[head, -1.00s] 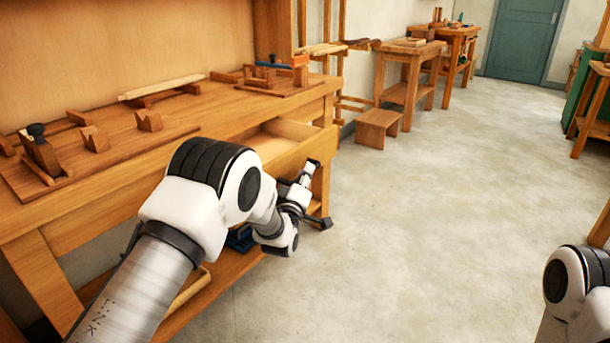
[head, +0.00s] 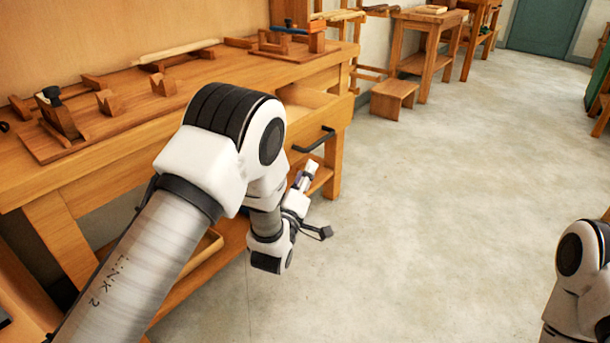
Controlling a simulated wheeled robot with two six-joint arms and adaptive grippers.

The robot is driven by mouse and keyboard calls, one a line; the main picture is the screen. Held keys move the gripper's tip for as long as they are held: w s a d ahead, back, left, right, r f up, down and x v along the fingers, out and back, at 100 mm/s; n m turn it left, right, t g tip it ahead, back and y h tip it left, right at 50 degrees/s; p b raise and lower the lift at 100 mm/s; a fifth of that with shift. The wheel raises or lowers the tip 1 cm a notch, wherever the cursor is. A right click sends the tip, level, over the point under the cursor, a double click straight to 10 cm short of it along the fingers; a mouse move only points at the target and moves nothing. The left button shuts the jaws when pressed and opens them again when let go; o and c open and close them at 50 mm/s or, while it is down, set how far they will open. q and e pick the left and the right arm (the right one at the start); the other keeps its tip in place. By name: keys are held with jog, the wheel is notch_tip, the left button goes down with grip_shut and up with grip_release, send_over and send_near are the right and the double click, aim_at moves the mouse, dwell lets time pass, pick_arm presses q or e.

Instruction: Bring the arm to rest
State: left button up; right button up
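My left arm reaches in from the lower left, bent at a white and black joint in front of the wooden workbench (head: 95,160). My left gripper (head: 318,232) is partly seen beyond the wrist, low over the floor beside the bench; a dark finger part shows, but not whether it is open. It is apart from the drawer (head: 306,97), which stands open with its dark handle (head: 315,141) bare. Only a white and black part of my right arm shows at the lower right; its gripper is out of view.
A wooden plane (head: 57,112) and V-shaped blocks (head: 108,102) lie on the bench top. A low stool (head: 393,99) and a small table (head: 428,43) stand along the wall. The pale floor (head: 450,190) is clear between the arms.

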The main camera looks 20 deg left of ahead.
dwell(0.3)
pick_arm(q)
jog(key=s+a+f+g+y, duration=0.1)
jog(key=s+a+f+g, duration=0.15)
jog(key=f, duration=0.35)
jog(key=s+a+f+g, duration=0.1)
jog(key=s+f, duration=0.2)
jog(key=f, duration=0.4)
jog(key=s+a+f+m+g, duration=0.1)
jog(key=s+f+m+g, duration=0.2)
jog(key=s+f+g, duration=0.6)
jog(key=s+a+f+m+g, duration=0.1)
jog(key=s+f+m+g, duration=0.15)
jog(key=s+f, duration=1.1)
jog(key=s+r+m+g, duration=0.3)
jog(key=s+m+g, duration=0.25)
jog(key=s, duration=0.95)
notch_tip(320, 180, up, 30)
jog(key=p, duration=3)
jog(key=shift+w+d+r+h+p, duration=0.2)
jog(key=shift+w+h+p, duration=0.1)
jog(key=shift+w, duration=0.1)
jog(key=shift+s+a, duration=0.1)
